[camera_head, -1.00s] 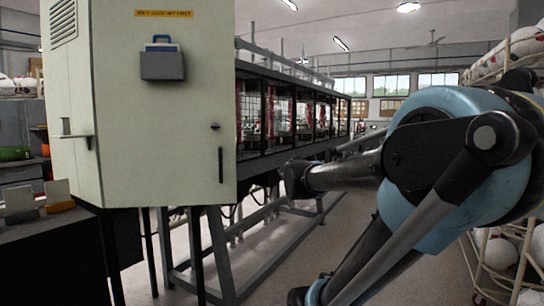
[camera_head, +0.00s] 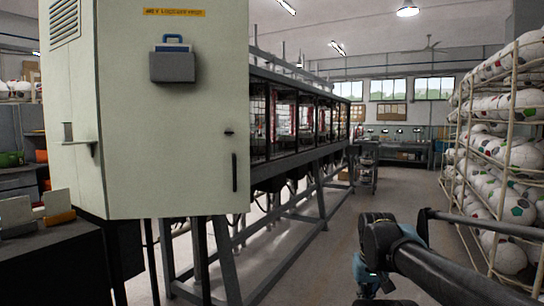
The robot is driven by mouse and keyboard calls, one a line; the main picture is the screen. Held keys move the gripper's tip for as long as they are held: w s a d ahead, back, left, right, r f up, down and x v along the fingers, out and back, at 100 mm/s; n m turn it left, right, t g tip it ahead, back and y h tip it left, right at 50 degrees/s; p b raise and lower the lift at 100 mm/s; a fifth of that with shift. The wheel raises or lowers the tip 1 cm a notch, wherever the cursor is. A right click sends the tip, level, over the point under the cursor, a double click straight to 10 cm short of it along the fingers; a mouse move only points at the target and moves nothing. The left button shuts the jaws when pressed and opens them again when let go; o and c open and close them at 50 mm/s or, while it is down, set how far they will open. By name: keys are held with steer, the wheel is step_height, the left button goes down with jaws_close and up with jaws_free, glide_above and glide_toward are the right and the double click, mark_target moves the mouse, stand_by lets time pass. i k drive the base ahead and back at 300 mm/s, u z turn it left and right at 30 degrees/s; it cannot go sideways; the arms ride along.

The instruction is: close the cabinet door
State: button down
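The pale cabinet stands at the left, up close. Its broad front door (camera_head: 207,110) carries a yellow label strip, a grey pocket, a small lock and a dark vertical handle (camera_head: 235,172) near its right edge. The door looks flush with the cabinet's side wall (camera_head: 75,130), and no open gap shows from here. My dark arm (camera_head: 440,262) crosses the lower right, well clear of the door. My gripper's fingers cannot be made out.
A long barred frame on grey legs (camera_head: 320,195) runs back behind the cabinet. Racks of white balls (camera_head: 515,150) line the right side. A dark bench (camera_head: 45,260) stands at lower left. The floor between frame and racks is open.

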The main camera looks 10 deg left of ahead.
mark_target(165, 117)
steer(key=z, duration=0.7)
steer(key=k, duration=1.3)
steer(key=u, duration=1.15)
steer(key=i, duration=0.5)
steer(key=z, duration=0.05)
